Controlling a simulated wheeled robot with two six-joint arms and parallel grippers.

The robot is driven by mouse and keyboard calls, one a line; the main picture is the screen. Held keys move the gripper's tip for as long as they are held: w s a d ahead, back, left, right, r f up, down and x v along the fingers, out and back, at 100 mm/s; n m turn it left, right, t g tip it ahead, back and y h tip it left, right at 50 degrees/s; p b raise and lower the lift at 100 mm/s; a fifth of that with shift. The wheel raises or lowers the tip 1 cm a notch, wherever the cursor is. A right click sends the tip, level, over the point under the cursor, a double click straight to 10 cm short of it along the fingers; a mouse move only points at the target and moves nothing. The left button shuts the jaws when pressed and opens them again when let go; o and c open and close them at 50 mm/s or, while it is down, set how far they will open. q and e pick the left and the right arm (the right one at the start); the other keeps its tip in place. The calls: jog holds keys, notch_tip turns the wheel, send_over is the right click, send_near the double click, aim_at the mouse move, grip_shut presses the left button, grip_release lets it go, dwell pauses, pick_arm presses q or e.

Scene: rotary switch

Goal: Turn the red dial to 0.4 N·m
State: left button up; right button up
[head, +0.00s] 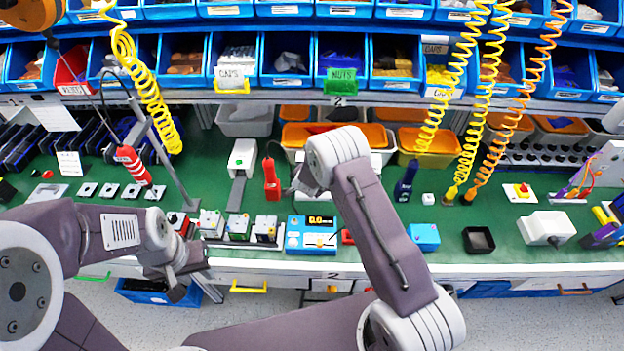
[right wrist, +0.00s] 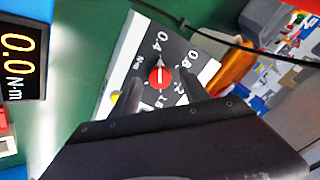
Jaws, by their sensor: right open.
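The red dial (right wrist: 160,77) shows in the right wrist view on a dark scale plate (right wrist: 172,52) with white edges and the marks 0.4 and 0.8. A white line crosses the dial; I cannot tell exactly which mark it points to. My right gripper (right wrist: 160,88) is open, its two dark fingers on either side of the dial. I cannot tell whether they touch it. A display (right wrist: 17,52) beside it reads 0.0 N·m; it also shows in the head view (head: 320,221). My left gripper (head: 177,292) hangs at the bench's front edge, its jaws unclear. In the head view, my right arm hides the right gripper.
The green bench (head: 400,270) holds several small devices (head: 238,226), a blue box (head: 424,236) and a black tray (head: 479,240). A red-handled tool (head: 272,178) stands left of my right arm. Coiled yellow cables (head: 477,110) hang at the right. Blue bins line the back.

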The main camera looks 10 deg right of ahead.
jog(key=v, duration=0.7)
jog(key=shift+s+r, duration=0.25)
jog(key=shift+a, duration=0.1)
jog(key=d+r+t, duration=0.2)
jog(key=d+r, duration=0.2)
jog(key=r, duration=0.9)
jog(key=s+f+n+g+y, duration=0.1)
jog(key=s+n+g, duration=0.3)
jog(key=s, duration=0.9)
jog(key=s+a+f+n+g+y, duration=0.1)
jog(key=s+f+n+g, duration=0.3)
jog(key=s+n, duration=0.4)
jog(key=s, duration=0.6)
jog(key=shift+s+n+g+y, duration=0.15)
jog(key=shift+n+g+y, duration=0.25)
jog(key=shift+a+f, duration=0.15)
